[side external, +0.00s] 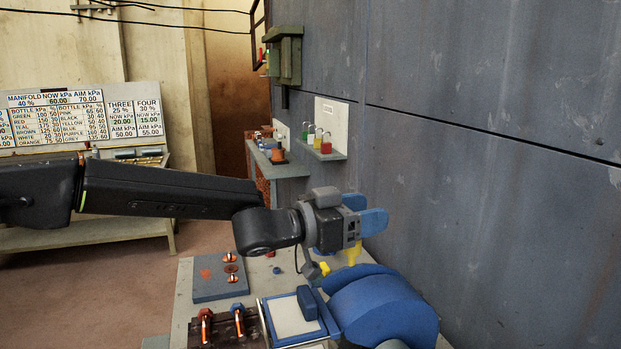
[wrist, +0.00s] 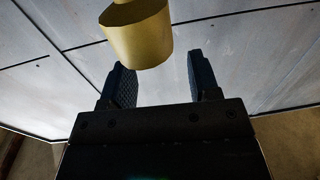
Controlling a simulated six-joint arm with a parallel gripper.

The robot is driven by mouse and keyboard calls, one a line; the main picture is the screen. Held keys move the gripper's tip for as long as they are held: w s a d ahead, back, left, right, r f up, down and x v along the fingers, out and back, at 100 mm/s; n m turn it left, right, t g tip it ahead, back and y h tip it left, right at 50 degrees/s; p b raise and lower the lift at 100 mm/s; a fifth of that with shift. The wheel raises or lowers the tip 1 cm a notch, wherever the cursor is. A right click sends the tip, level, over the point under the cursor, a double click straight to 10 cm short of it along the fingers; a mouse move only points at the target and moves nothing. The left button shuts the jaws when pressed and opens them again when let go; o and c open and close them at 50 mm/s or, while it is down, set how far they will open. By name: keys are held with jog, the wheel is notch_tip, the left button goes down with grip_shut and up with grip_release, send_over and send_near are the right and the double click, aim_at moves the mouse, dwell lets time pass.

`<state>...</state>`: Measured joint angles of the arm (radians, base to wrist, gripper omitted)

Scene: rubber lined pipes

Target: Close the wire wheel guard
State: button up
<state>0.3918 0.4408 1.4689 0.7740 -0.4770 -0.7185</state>
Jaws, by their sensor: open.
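A blue, rounded housing (side external: 385,308), which looks like the wire wheel guard and its machine, stands on the bench at the lower right of the side view. A yellow part (side external: 353,253) shows just above it, below my gripper. Another yellow piece (side external: 325,268) is beside it. My gripper (side external: 373,212) is above the housing, fingers apart and pointing right toward the wall. In the wrist view my gripper (wrist: 160,74) is open with nothing between its fingers. A yellow cylinder (wrist: 138,38) shows near the fingertips; I cannot tell whether it touches them. The wheel itself is not visible.
A grey panelled wall (side external: 500,150) rises close behind the housing. A blue-rimmed tray (side external: 293,318) and a grey block with orange-red pieces (side external: 219,283) are on the bench. A small shelf with padlocks (side external: 325,153) is on the wall beyond.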

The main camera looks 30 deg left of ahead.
jog(key=a+r, duration=0.6)
jog(key=a, duration=0.5)
jog(key=shift+a, duration=0.3)
